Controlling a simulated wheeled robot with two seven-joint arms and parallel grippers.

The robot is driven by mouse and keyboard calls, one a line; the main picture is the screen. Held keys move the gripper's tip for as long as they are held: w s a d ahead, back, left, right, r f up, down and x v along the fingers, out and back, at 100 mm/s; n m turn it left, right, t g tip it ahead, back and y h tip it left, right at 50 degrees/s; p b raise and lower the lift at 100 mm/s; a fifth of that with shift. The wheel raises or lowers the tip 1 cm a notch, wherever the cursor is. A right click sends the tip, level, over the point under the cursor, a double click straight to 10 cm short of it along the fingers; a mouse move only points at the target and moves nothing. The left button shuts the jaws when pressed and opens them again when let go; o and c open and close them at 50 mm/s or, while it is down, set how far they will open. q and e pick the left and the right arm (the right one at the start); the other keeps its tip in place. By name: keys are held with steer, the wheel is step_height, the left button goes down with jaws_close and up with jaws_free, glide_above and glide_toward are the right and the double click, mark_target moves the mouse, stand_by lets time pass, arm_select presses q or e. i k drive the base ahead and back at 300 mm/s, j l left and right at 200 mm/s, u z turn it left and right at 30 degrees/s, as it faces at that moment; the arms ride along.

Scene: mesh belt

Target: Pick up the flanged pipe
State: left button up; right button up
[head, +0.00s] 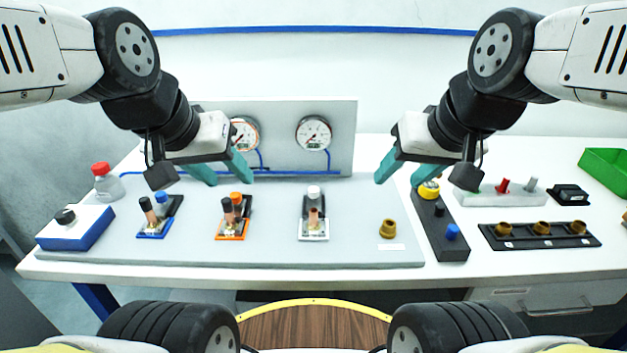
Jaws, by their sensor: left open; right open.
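A short brass flanged piece (388,229), which looks like the flanged pipe, stands upright on the grey board at its right end, behind a white label. Similar brass pieces (541,228) sit in a black rack at the right. My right gripper (401,174) is open and empty, above and behind the single brass piece, apart from it. My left gripper (224,172) is open and empty over the back left of the board, in front of the gauge panel.
Small fixtures (314,228) with upright parts stand along the grey board (270,253). A black button box (441,232) is right of the brass piece. A gauge panel (280,125) rises behind. A blue-white box (75,228), red-capped bottle (106,183) and green bin (605,170) stand at the sides.

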mark_target(312, 226)
steer(key=u, duration=1.35)
steer(key=z, duration=1.35)
steer(key=k+j, duration=0.1)
steer(key=j, duration=0.2)
steer(key=k+j, duration=0.1)
steer(key=j, duration=0.15)
steer(key=k+j, duration=0.15)
steer(key=j, duration=0.15)
steer(key=z, duration=0.05)
